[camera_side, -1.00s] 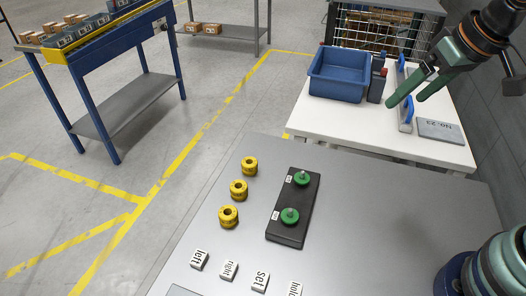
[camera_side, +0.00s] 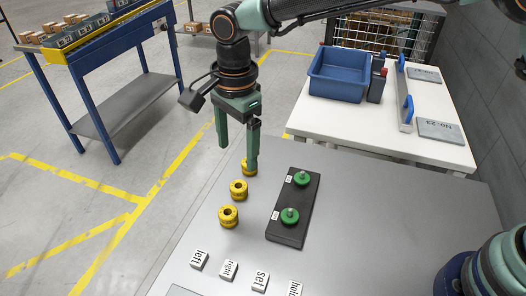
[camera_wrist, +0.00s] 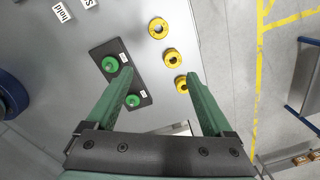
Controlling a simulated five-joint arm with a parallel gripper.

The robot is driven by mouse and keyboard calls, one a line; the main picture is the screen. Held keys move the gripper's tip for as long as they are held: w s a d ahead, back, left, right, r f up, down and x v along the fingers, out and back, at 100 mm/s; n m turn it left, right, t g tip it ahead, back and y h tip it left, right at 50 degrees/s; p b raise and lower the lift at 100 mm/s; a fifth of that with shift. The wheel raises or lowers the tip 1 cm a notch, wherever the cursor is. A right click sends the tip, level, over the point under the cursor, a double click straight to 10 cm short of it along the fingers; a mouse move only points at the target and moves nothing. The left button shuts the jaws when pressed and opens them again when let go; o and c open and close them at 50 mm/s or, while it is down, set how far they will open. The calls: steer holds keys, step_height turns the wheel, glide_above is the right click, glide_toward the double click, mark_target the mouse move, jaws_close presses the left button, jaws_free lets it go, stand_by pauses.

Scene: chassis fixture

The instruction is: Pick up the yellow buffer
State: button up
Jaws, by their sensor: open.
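Several yellow buffers stand in a row on the grey table: a near one (camera_side: 228,216), a middle one (camera_side: 239,190) and a far one (camera_side: 247,169). The far one is partly hidden behind a finger of my gripper (camera_side: 236,156) in the side view. My gripper is open and empty, pointing down over the table's far left end. In the wrist view, the buffers (camera_wrist: 158,28), (camera_wrist: 172,57) and (camera_wrist: 181,84) lie ahead of my gripper (camera_wrist: 162,78), the closest beside the right fingertip. I cannot tell whether that finger touches it.
A black block (camera_side: 288,232) with two green knobbed parts (camera_side: 290,215) stands right of the buffers. White label tiles (camera_side: 229,270) lie at the front. A white table with a blue bin (camera_side: 338,75) stands behind.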

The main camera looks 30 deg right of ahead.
steer(key=s+a+f+m, duration=0.1)
steer(key=a+f+m, duration=0.1)
steer(key=a+f, duration=0.1)
glide_above(228, 207)
steer(key=f, duration=0.4)
steer(key=s+f, duration=0.1)
steer(key=f, duration=0.1)
steer(key=shift+f, duration=0.3)
steer(key=shift+s+a+f, duration=0.1)
steer(key=shift+a+f, duration=0.05)
steer(key=shift+f, duration=2.55)
jaws_close()
